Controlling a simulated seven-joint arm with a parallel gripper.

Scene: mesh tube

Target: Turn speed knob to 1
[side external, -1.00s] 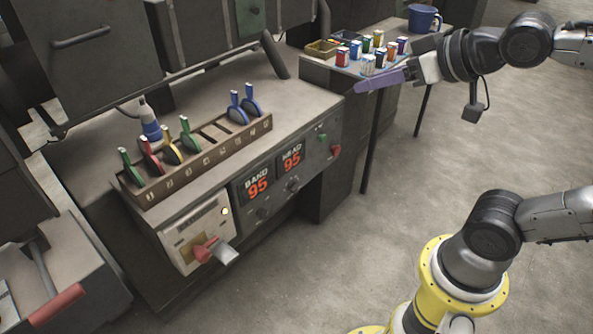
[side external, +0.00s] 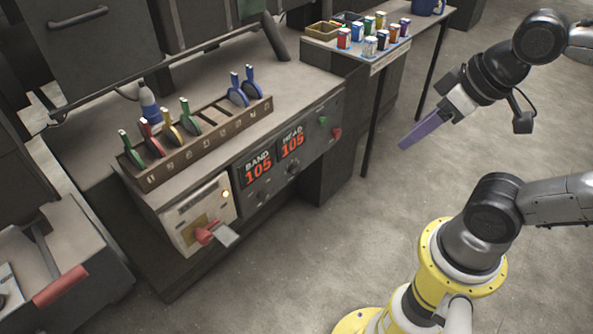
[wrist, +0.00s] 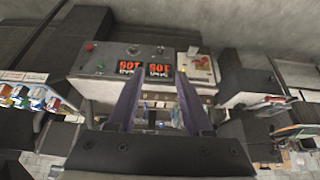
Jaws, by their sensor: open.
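The control panel (side external: 290,165) on the bench front has two red displays, BAND (side external: 258,172) and HEAD (side external: 292,143), both reading 105. A small dark knob sits under each, one at left (side external: 262,196) and one at right (side external: 294,167). A pale panel (side external: 190,215) at lower left carries a red-handled knob (side external: 207,233) and a lit lamp. No speed label is readable, so I cannot tell which is the speed knob. My gripper (side external: 403,146) is open and empty, in the air right of the panel, apart from it. In the wrist view its purple fingers (wrist: 160,74) spread towards the upside-down displays.
A rack (side external: 200,143) of coloured-handled tools stands on the bench above the panel. A side table (side external: 385,62) with small coloured containers stands at the back. Green and red buttons (side external: 336,133) are on the panel's right end. The floor between bench and yellow base is clear.

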